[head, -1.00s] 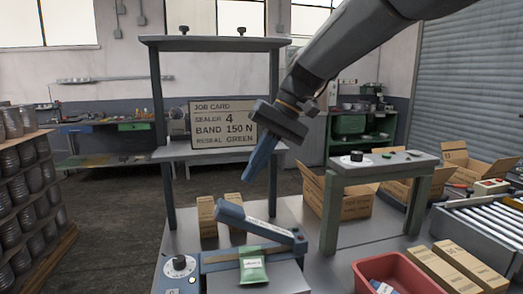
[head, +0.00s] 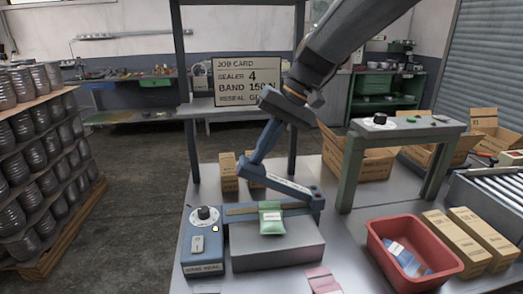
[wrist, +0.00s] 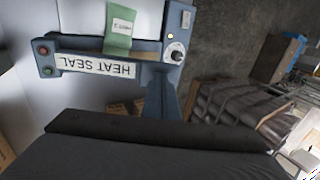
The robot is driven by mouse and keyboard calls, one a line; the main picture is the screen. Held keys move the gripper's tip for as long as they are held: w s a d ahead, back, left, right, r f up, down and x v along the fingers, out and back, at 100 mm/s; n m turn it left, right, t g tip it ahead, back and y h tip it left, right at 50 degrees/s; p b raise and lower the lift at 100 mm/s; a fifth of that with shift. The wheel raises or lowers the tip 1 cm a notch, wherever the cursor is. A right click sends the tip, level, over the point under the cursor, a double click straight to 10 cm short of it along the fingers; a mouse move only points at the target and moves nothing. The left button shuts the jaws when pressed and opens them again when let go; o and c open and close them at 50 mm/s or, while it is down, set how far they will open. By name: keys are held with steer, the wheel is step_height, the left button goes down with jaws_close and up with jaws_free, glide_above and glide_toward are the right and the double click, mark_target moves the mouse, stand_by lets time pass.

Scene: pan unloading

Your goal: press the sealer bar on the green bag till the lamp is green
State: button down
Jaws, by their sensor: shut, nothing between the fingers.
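The sealer bar (head: 283,187) is blue, tilted and raised at its left end above the sealer base (head: 300,228). The green bag (head: 271,222) lies on the base, below the bar. It also shows in the wrist view (wrist: 118,32), beside the bar with the HEAT SEAL label (wrist: 95,65).
A black dial (head: 204,213) sits on the control box. A red bin (head: 378,235) with packets and brown boxes (head: 458,240) stand at right. A frame post (head: 300,110) and the job card (head: 247,82) are behind. A pink packet (head: 322,281) lies in front.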

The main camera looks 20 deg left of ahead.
mark_target(247, 161)
steer(key=a+f, duration=0.1)
steer(key=s+a+f+h+p, duration=0.1)
steer(key=s+a+f+t+h+p, duration=0.1)
steer(key=shift+f, duration=0.3)
steer(key=f, duration=0.1)
steer(key=a+f+t+h+p, duration=0.1)
steer(key=f, duration=0.1)
steer(key=s+a+f+h, duration=0.1)
steer(key=f, duration=0.1)
steer(key=shift+a+f+t+p, duration=0.15)
steer(key=shift+t+p, duration=0.15)
steer(key=shift+p, duration=0.05)
steer(key=shift+s+f, duration=0.3)
steer(key=shift+f, duration=0.65)
steer(key=shift+r, duration=0.1)
step_height(247, 161, up, 15)
steer(key=shift+w+r, duration=0.2)
steer(key=shift+w, duration=0.1)
stand_by(0.5)
steer(key=shift+s, duration=0.1)
stand_by(0.5)
